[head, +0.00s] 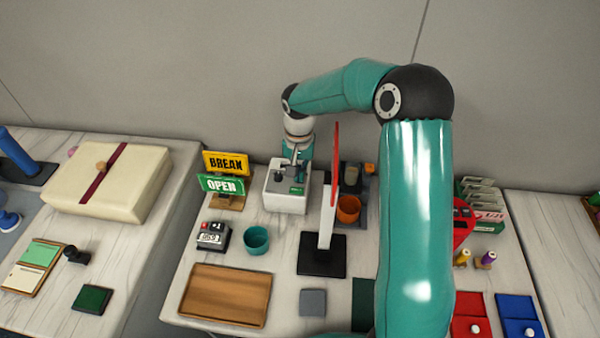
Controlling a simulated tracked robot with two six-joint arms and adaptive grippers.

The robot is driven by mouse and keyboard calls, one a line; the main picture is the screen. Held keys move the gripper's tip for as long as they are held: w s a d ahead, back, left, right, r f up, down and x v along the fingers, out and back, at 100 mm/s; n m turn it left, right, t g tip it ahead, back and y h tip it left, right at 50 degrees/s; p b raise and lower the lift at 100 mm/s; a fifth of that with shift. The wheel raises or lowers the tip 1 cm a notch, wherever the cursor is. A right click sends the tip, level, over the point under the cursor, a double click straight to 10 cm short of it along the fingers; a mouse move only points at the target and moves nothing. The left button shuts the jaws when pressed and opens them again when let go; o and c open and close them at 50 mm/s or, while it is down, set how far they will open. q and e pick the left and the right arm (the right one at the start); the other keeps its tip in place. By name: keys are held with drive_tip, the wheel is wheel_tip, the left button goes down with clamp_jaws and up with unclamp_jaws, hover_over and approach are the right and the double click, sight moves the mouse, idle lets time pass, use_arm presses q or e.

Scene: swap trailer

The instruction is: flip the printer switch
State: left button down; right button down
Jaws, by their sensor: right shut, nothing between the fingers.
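A small white box-shaped device (286,203), which looks like the printer, stands at the back of the middle table. A dark knob or switch (279,177) shows on its top, left of a small green patch. My right arm comes over from the right. Its gripper (295,172) points down at the printer's top, just right of the dark knob. The fingers are small in the picture and look closed with nothing between them. I cannot tell whether they touch the printer or the switch. My left gripper is out of view.
BREAK (226,163) and OPEN (221,184) signs stand left of the printer. A teal cup (256,240) is in front. A tall red-and-white stand on a black base (321,256) rises close to its right. A wooden tray (226,295) lies at the front left.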

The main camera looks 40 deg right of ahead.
drive_tip(key=shift+r+p, duration=2.15)
drive_tip(key=shift+r, duration=1.15)
